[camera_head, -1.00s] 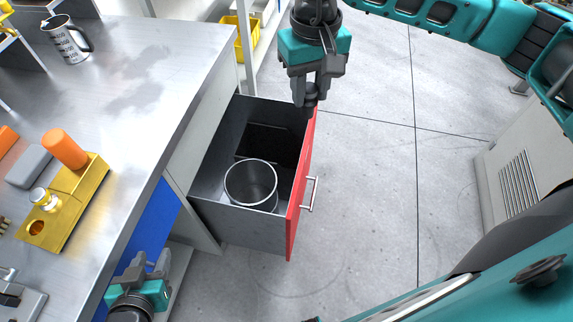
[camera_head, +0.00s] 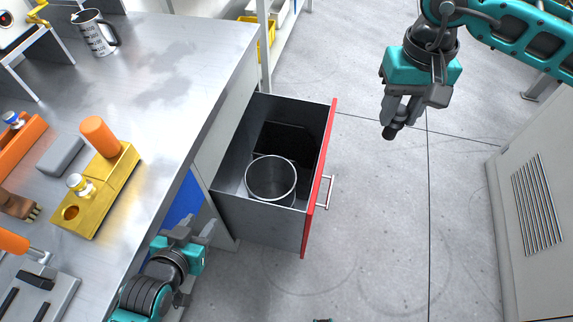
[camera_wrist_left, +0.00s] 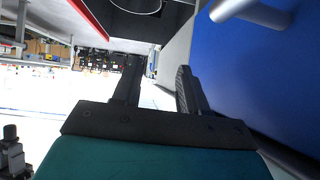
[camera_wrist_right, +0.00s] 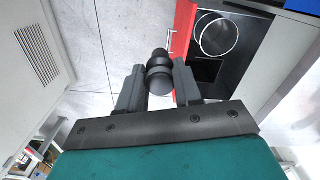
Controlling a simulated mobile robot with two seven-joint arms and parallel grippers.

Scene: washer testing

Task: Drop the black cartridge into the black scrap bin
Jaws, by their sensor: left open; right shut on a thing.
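My right gripper (camera_head: 396,112) is shut on the black cartridge (camera_wrist_right: 160,74), a short dark cylinder. The cartridge's dark end (camera_head: 389,132) shows below the fingertips in the head view. They hang over open floor, right of the open drawer. The drawer (camera_head: 318,180) has a red front and dark inside. In it stand a round, dark bin with a pale rim (camera_head: 271,178) and, behind it, a black rectangular recess or box (camera_head: 288,141); I cannot tell which. My left gripper (camera_head: 194,232) is open and empty beside the bench front; its fingers also show in the left wrist view (camera_wrist_left: 157,85).
The metal bench (camera_head: 165,60) bears a mug (camera_head: 94,34), a yellow block (camera_head: 100,195) with an orange cylinder (camera_head: 100,137), and other fixtures. A grey vented cabinet (camera_head: 535,205) stands at the right. The floor between drawer and cabinet is clear.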

